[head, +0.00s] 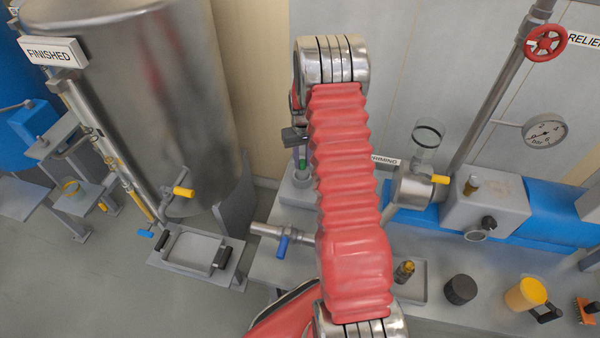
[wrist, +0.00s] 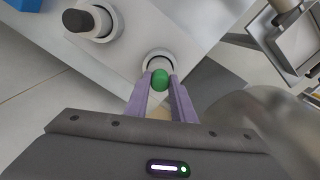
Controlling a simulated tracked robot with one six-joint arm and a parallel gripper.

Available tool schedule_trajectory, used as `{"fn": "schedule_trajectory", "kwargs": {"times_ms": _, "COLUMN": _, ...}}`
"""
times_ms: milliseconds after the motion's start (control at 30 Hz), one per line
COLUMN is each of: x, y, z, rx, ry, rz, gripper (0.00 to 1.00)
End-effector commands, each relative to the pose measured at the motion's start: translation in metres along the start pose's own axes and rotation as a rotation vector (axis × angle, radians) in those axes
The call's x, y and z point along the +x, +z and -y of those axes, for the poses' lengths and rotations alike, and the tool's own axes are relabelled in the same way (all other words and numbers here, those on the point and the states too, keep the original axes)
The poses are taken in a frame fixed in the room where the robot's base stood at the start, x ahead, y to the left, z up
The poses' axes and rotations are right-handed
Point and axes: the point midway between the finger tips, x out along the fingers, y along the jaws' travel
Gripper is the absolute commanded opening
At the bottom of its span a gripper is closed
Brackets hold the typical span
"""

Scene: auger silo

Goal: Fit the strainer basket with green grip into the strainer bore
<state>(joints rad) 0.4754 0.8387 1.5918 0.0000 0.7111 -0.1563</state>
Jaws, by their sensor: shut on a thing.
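My gripper (wrist: 160,86) is shut on the green grip (wrist: 160,78) of the strainer basket; its two purple fingers press on either side of the grip. Right beyond the grip in the wrist view is the round pale rim of the strainer bore (wrist: 146,57). The grip lines up with the lower part of this ring. The basket body is mostly hidden, so I cannot tell how deep it sits. In the head view the gripper (head: 300,151) points down beside my red arm, with the green grip (head: 301,163) just above the bore's ring (head: 295,177).
A black-knobbed fitting (wrist: 78,20) stands left of the bore in the wrist view. A blue-handled valve (head: 283,243) projects in front. A glass cup (head: 428,138), a pressure gauge (head: 545,130) and a yellow cap (head: 526,294) are to the right. A steel tank (head: 130,90) stands left.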

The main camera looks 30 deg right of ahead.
Motion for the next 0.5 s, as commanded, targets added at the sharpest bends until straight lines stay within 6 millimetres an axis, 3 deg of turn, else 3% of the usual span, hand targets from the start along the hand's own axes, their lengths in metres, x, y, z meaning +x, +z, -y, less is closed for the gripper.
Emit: {"fn": "schedule_trajectory", "kwargs": {"times_ms": 500, "x": -0.019, "y": -0.001, "z": 0.0, "rx": 0.0, "ry": 0.0, "rz": -0.001, "gripper": 0.02}}
